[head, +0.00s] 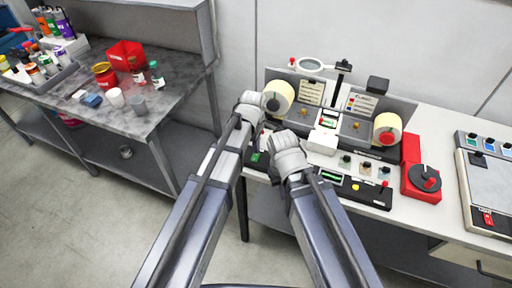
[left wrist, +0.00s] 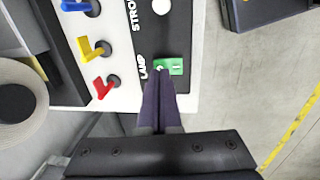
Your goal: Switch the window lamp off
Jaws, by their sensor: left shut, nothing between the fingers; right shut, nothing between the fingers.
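A green rocker switch (left wrist: 176,67) sits on a black panel (left wrist: 165,28) beside white lettering that reads LAMP, partly covered. My left gripper (left wrist: 159,72) is shut and empty, its fingertips over the left end of the switch; I cannot tell whether they touch it. In the head view my left gripper (head: 250,100) is at the left end of the label rewinder (head: 310,92), its fingertips hidden. A white box with a green-lit window (head: 328,121) stands mid-machine. My right gripper (head: 287,150) is shut and empty by the machine's front, its fingertips unclear.
Blue, yellow and red levers (left wrist: 103,88) stand left of the panel in the left wrist view. A grey side table (head: 165,85) stands left.

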